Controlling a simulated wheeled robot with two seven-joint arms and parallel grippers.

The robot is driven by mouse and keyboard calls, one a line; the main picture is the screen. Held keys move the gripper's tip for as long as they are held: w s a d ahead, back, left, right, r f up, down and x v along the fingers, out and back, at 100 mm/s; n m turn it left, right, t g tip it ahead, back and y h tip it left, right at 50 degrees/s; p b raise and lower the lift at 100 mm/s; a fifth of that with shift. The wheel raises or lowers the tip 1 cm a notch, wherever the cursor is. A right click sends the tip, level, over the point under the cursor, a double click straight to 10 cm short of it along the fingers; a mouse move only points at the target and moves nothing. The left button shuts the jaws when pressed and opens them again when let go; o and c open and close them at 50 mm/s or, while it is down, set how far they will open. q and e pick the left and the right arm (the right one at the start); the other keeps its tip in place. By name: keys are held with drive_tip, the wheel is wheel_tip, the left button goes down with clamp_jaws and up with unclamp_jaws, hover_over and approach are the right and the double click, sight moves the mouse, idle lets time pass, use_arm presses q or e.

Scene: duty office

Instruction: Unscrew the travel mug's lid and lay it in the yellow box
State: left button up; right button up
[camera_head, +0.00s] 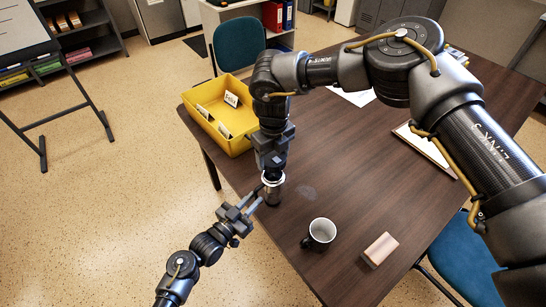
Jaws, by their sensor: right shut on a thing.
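The travel mug (272,194) stands upright near the table's left edge, dark with a pale metal band near its top. My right gripper (272,173) points straight down over the mug and is shut on its lid, which is mostly hidden by the fingers. I cannot tell whether the lid is still seated on the mug. My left gripper (257,195) reaches in from the lower left, with its fingers apart and their tips close to the mug's side. I cannot tell whether they touch it. The yellow box (240,146) stands on the table's far left corner, with small white cards in it.
The brown table (345,170) also bears a dark mug with a white inside (322,231), a pinkish block (380,249) and a clipboard (428,150). Blue chairs stand behind (238,43) and in front (468,262). The tabletop between the travel mug and clipboard is clear.

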use_arm(q)
drive_tip(key=o, duration=0.3)
drive_tip(key=shift+o, duration=0.2)
drive_tip(key=shift+s, duration=0.1)
